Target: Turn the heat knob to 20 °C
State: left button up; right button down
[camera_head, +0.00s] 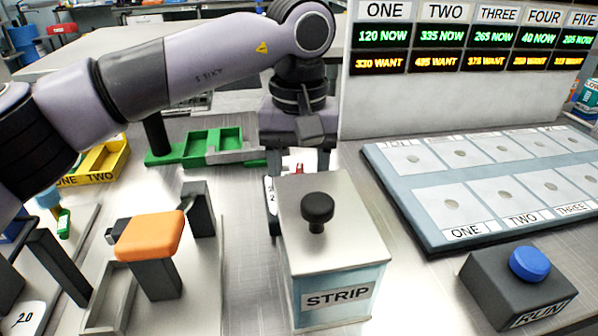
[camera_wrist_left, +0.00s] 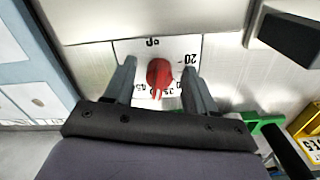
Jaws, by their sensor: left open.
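The red heat knob (camera_wrist_left: 160,74) sits on a white dial plate (camera_wrist_left: 132,48) in the left wrist view. A "20" mark shows near the plate's right edge, and its narrow end points down in the picture, toward small marks I cannot read. My left gripper (camera_wrist_left: 159,68) is open, with one finger on each side of the knob and visible gaps between. In the head view my left gripper (camera_head: 299,160) reaches down behind the STRIP box, which hides part of the plate; only a bit of red shows there. My right gripper is in neither view.
The STRIP box (camera_head: 338,268) with a black top knob stands just in front of the gripper. An orange-topped stand (camera_head: 150,238) and green trays (camera_head: 198,148) are left. A numbered panel (camera_head: 400,190) and a RUN button box (camera_head: 515,290) are right.

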pick_arm(q)
jog(key=shift+f, duration=0.1)
jog(key=shift+c, duration=0.3)
grip_shut()
jog(key=shift+n, duration=0.4)
jog(key=n+p, duration=0.1)
jog(key=n, duration=0.3)
jog(key=shift+w+n, duration=0.1)
jog(key=shift+n, duration=0.2)
jog(key=n+p, duration=0.1)
jog(key=n, duration=0.5)
jog(key=shift+d, duration=0.15)
jog(key=n, duration=0.6)
jog(key=shift+w+n, duration=0.2)
jog(key=shift+n, duration=0.2)
jog(key=n, duration=0.5)
jog(key=shift+n, duration=0.3)
jog(key=shift+w+b, duration=0.1)
jog(key=shift+b, duration=0.2)
